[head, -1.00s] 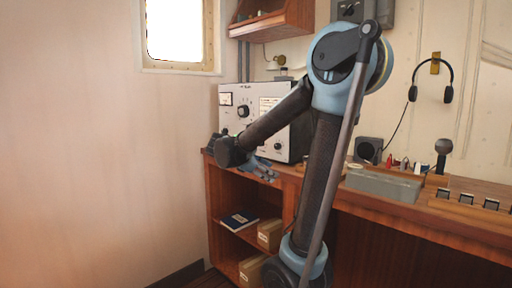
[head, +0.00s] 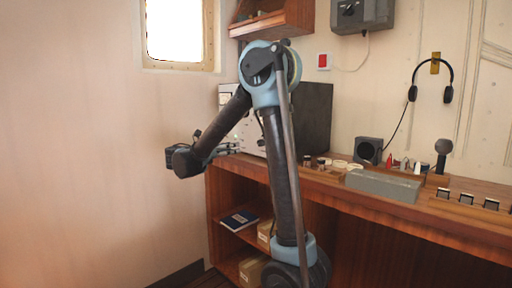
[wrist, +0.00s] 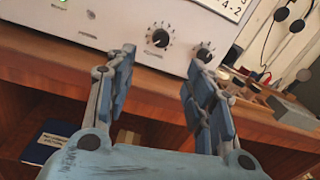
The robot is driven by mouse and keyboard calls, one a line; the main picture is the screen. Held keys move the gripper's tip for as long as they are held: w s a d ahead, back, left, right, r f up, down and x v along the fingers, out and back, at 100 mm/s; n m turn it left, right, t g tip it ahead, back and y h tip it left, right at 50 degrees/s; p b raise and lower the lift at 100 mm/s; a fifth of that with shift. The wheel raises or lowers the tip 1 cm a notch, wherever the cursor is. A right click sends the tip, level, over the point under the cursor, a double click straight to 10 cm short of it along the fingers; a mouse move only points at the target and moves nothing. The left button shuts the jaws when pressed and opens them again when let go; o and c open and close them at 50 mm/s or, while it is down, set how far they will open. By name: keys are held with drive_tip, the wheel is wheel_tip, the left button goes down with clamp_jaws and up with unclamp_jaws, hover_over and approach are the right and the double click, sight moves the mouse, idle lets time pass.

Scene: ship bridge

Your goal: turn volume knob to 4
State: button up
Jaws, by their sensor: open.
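The white-fronted radio set (head: 314,112) stands on the wooden desk, its front mostly hidden by my arm in the head view. In the wrist view its front panel (wrist: 110,25) shows two dark knobs with scale marks: one near the middle (wrist: 160,37) and one at the right (wrist: 205,52). Their labels and exact settings are too small to read, so I cannot tell which is the volume knob. My gripper (wrist: 158,68) is open and empty, its fingers spread below and in front of the panel, apart from both knobs. It also shows in the head view (head: 212,150), left of the desk.
A grey tray (head: 383,186), a small speaker (head: 369,150) and a microphone (head: 443,150) stand along the desk. Below is an open shelf with a blue book (head: 239,219) and boxes. Headphones (head: 447,84) hang on the wall. The space left of the desk is clear.

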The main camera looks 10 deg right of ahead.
drive_tip(key=x, duration=1.5)
drive_tip(key=shift+d, duration=0.2)
drive_tip(key=shift+c, duration=0.4)
drive_tip(key=c, duration=1)
